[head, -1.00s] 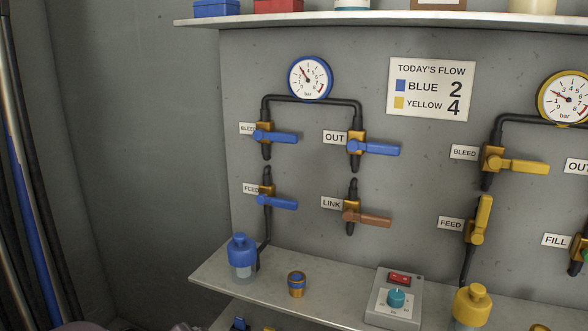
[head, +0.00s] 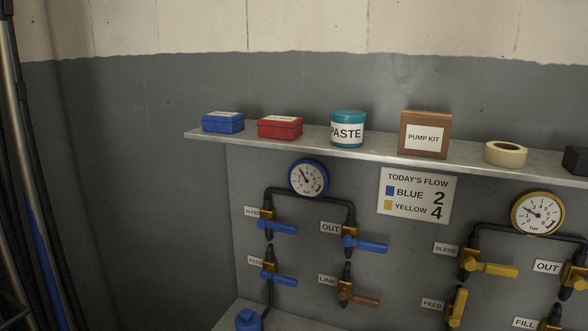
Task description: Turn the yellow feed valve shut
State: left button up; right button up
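The yellow feed valve (head: 457,308) is at the lower right in the head view, beside its FEED label (head: 432,303). Its yellow handle stands upright, in line with the pipe. The yellow bleed valve (head: 490,268) above it has its handle pointing right, across the pipe. The yellow-rimmed gauge (head: 537,213) shows a needle pointing to the upper left. Neither of my grippers is in view.
A shelf (head: 380,154) above the panel holds a blue box (head: 223,123), a red box (head: 280,128), a PASTE jar (head: 348,129), a PUMP KIT box (head: 425,136) and a tape roll (head: 506,154). Blue valves (head: 278,228) are at left. A sign (head: 417,195) hangs mid-panel.

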aim_at(454, 320)
jog(key=l+z, duration=0.25)
jog(key=z, duration=0.2)
jog(key=i+l+z, duration=0.1)
jog(key=l+z, duration=0.15)
jog(key=z, duration=0.15)
jog(key=l+z, duration=0.25)
jog(key=z, duration=0.2)
jog(key=i, duration=0.05)
